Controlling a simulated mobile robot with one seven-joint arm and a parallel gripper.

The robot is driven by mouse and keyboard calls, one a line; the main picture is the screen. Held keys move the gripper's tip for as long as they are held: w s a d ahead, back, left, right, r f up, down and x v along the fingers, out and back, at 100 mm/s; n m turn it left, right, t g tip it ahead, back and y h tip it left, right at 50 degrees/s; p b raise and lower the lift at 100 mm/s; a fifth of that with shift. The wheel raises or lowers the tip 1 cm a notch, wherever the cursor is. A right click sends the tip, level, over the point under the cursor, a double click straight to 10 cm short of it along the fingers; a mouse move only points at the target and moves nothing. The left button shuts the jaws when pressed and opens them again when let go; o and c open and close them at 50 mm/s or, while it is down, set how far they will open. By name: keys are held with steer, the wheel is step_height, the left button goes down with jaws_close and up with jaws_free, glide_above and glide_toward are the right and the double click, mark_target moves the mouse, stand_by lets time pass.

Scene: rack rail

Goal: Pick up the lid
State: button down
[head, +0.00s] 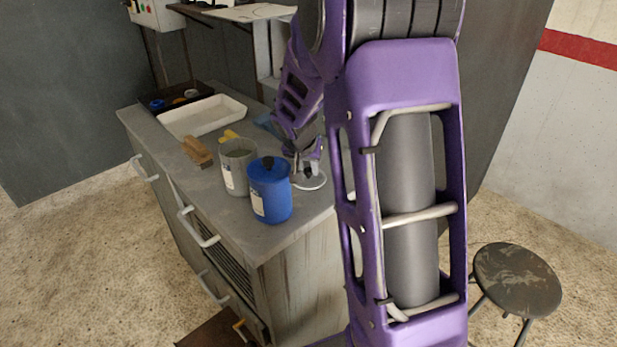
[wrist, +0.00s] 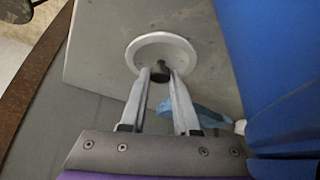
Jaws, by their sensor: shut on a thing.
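The lid (head: 313,182) is a pale round disc with a dark knob, near the counter's right edge in the head view. In the wrist view the lid (wrist: 172,46) is near the top centre, its dark knob between my fingertips. My gripper (wrist: 161,74) is shut on this knob. In the head view my gripper (head: 306,168) reaches down to the lid from above, behind the blue canister. I cannot tell whether the lid touches the counter or is slightly raised.
On the counter (head: 235,215) a blue canister (head: 270,195) stands close to the lid, and a grey can (head: 237,170) is left of it. A wooden brush (head: 197,152), a white tray (head: 202,115) and a dark bin (head: 180,97) are farther back. A stool (head: 517,283) stands at right.

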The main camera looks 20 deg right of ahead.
mark_target(310, 172)
steer(key=shift+r, duration=0.1)
steer(key=shift+r+p, duration=0.35)
steer(key=shift+r, duration=1.2)
steer(key=shift+s+d+r, duration=0.2)
steer(key=shift+s, duration=0.1)
steer(key=s+d+p, duration=0.1)
steer(key=s+d, duration=0.8)
steer(key=s, duration=0.5)
steer(key=shift+s, duration=0.4)
